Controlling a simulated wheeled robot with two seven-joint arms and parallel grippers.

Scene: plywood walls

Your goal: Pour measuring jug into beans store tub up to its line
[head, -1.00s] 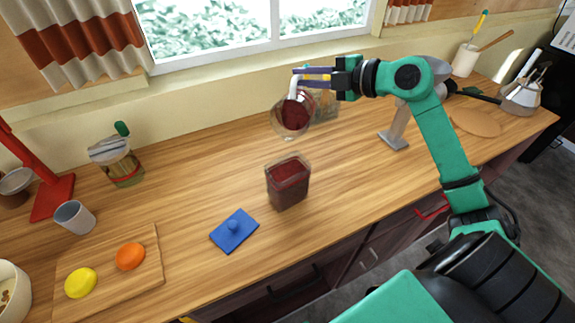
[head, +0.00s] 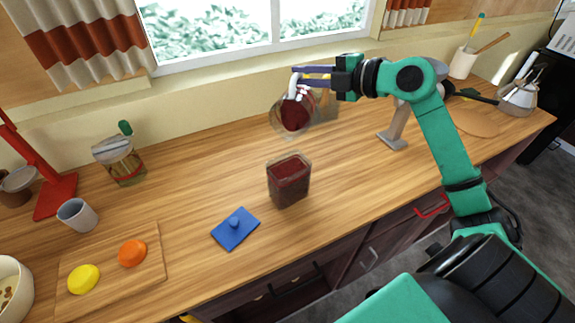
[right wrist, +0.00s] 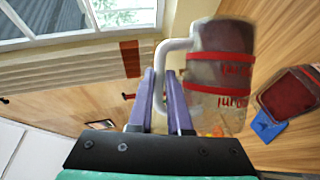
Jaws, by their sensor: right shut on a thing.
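The measuring jug (head: 296,112) is clear with dark red beans inside. It is held in the air, tilted, above and behind the tub. My right gripper (head: 312,77) is shut on its white handle. In the right wrist view the jug (right wrist: 218,75) shows red bands and lettering, and the gripper (right wrist: 160,90) grips the handle. The beans store tub (head: 288,182) is a clear, open container standing upright on the counter, with dark red beans in it. Its line cannot be made out. A blue lid (head: 235,229) with a knob lies in front of the tub. My left gripper is not in view.
A cutting board (head: 112,275) with an orange and a yellow item lies at the front left. A grey cup (head: 77,215) and a clear jar (head: 120,160) stand behind it. The counter around the tub is mostly clear. A grey stand (head: 395,130) is to the right.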

